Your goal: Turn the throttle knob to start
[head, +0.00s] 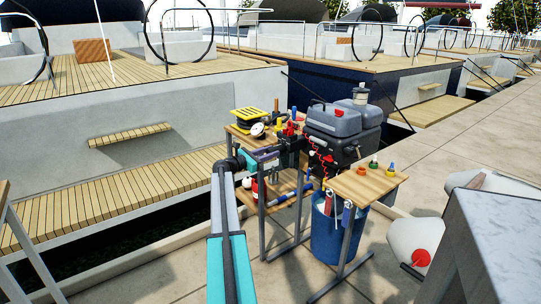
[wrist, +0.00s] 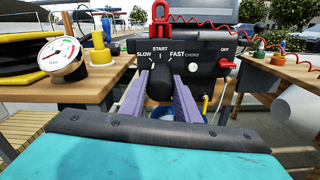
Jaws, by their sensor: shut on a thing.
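The black throttle knob (wrist: 159,87) sits on the front of a dark control panel (wrist: 205,52) in the wrist view. White marks SLOW, START and FAST fan out above it, with START at the top middle. My gripper (wrist: 161,76) is shut on the knob, one purple-grey finger on each side. I cannot make out a pointer on the knob, so its setting is unclear. In the head view my gripper (head: 274,150) reaches the panel from the left, and the knob is hidden there.
A red switch (wrist: 228,65) marked OFF and a white button (wrist: 193,67) are on the panel's right. A red clip (wrist: 160,17) rises above it. A round gauge (wrist: 61,57) stands on the left wooden table.

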